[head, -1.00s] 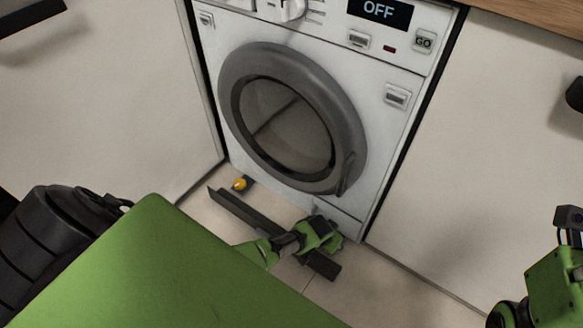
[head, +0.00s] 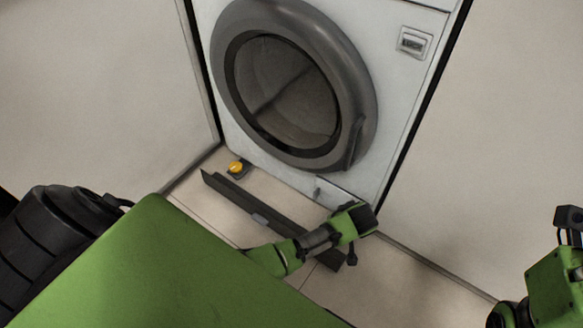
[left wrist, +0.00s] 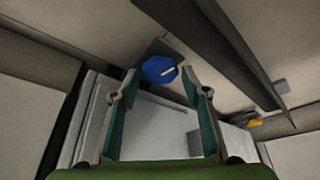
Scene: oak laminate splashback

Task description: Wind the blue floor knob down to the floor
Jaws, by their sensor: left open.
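The blue floor knob (left wrist: 160,70) shows in the left wrist view as a faceted blue disc with a pale bar mark, on a dark foot. My left gripper (left wrist: 158,82) is open, with one finger on each side of the knob in that view; I cannot tell whether they touch it. In the head view my left gripper (head: 355,221) is low at the washing machine's bottom right corner. The knob is hidden there. My right gripper is not in view; only part of that arm shows at the right edge.
The washing machine (head: 213,85) stands between pale cabinet panels. A dark plinth strip (head: 228,195) lies on the tiled floor before it. A yellow knob (head: 236,168) sits at the machine's left foot, also in the left wrist view (left wrist: 258,122). Floor at the right is clear.

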